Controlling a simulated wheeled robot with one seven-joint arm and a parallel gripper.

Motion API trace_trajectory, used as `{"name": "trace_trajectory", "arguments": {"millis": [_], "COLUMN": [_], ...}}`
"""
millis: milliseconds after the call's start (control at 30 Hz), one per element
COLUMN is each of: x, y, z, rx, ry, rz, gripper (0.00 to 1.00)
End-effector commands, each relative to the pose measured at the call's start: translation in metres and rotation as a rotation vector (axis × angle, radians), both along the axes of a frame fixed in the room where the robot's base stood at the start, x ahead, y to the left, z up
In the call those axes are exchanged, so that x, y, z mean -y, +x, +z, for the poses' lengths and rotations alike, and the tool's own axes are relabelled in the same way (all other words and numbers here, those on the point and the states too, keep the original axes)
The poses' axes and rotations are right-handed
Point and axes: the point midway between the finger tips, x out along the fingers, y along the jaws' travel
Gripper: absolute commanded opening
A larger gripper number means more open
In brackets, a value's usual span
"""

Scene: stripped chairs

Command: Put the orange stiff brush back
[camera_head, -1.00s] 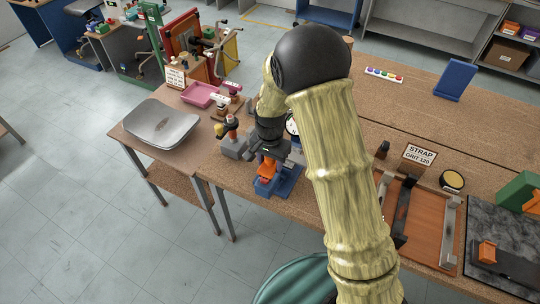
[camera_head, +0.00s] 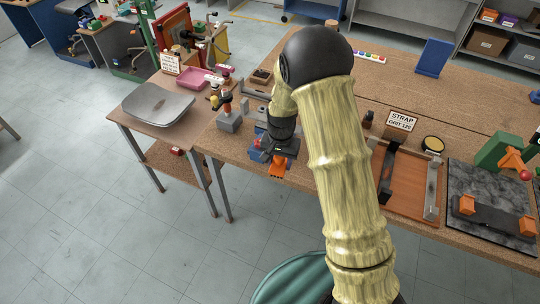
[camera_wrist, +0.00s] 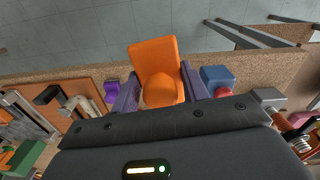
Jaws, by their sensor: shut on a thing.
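My gripper (camera_head: 280,152) is shut on the orange stiff brush (camera_head: 278,169), near the front edge of the workbench. In the wrist view the brush (camera_wrist: 154,62) sits between the two fingers, its wide flat part pointing away from the palm, over the bench edge and floor. A blue piece (camera_head: 257,154) is just left of my gripper, partly hidden by it; a blue block also shows right of the fingers in the wrist view (camera_wrist: 218,77). I cannot tell whether the brush touches anything below.
A grey-based tool stand (camera_head: 229,120) is to the left. To the right are an orange-brown tray (camera_head: 405,190), a strap sign (camera_head: 401,121) and a dark slab (camera_head: 475,185). A side table with a metal basin (camera_head: 158,104) stands left.

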Motion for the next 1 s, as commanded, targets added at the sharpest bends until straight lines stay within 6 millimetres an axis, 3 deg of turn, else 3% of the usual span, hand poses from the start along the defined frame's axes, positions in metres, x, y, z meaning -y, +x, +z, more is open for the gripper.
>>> {"name": "trace_trajectory", "arguments": {"millis": [367, 700, 1000], "x": [0.055, 0.121, 0.126], "y": [0.015, 0.022, 0.022], "z": [-0.044, -0.091, -0.092], "rx": [0.001, 0.002, 0.002], "ry": [0.000, 0.000, 0.000], "rz": [0.120, 0.269, 0.288], "gripper": [0.24, 0.24, 0.24]}}
